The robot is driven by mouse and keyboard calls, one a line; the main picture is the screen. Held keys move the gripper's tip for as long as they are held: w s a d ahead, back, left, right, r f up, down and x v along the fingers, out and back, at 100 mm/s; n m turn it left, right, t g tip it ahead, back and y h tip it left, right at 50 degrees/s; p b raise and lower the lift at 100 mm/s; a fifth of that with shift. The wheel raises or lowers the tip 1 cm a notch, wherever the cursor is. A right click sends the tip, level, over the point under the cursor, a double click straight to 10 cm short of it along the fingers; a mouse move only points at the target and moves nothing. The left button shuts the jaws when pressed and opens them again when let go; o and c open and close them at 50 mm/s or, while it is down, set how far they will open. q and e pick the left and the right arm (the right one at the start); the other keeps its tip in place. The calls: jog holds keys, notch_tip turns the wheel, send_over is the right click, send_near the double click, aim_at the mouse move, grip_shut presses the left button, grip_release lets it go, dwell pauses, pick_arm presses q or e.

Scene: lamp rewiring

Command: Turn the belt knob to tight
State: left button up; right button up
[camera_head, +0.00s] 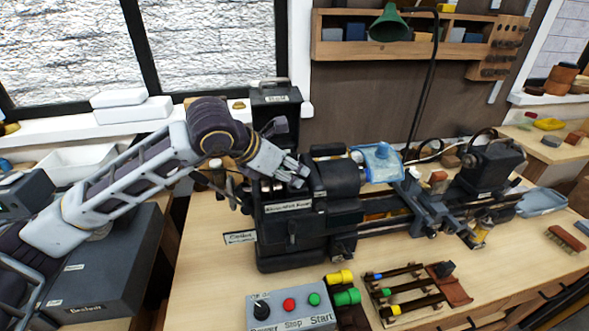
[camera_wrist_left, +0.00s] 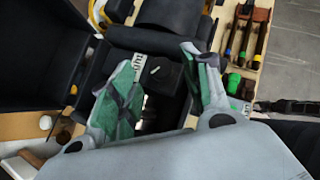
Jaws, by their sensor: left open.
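A black knob (camera_wrist_left: 157,71) with a white pointer line sits on the dark headstock (camera_wrist_left: 179,99) of the lathe in the left wrist view. Small white labels stand beside it; their words are not clear. My left gripper (camera_wrist_left: 164,56) is open above it, with one green-padded finger on each side and no clear contact. In the head view my left gripper (camera_head: 297,176) is at the upper left of the lathe headstock (camera_head: 290,224), and the knob is hidden there. My right gripper is not in view.
A control box (camera_head: 290,314) with a black knob, red and green buttons stands in front of the lathe. A tool rack (camera_head: 412,294) lies right of it. A black box (camera_head: 276,108) stands behind my gripper. A green lamp (camera_head: 390,22) hangs above. Bare bench shows at front left.

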pick_arm(q)
jog(key=shift+x, duration=1.4)
jog(key=shift+c, duration=0.2)
jog(key=c, duration=1)
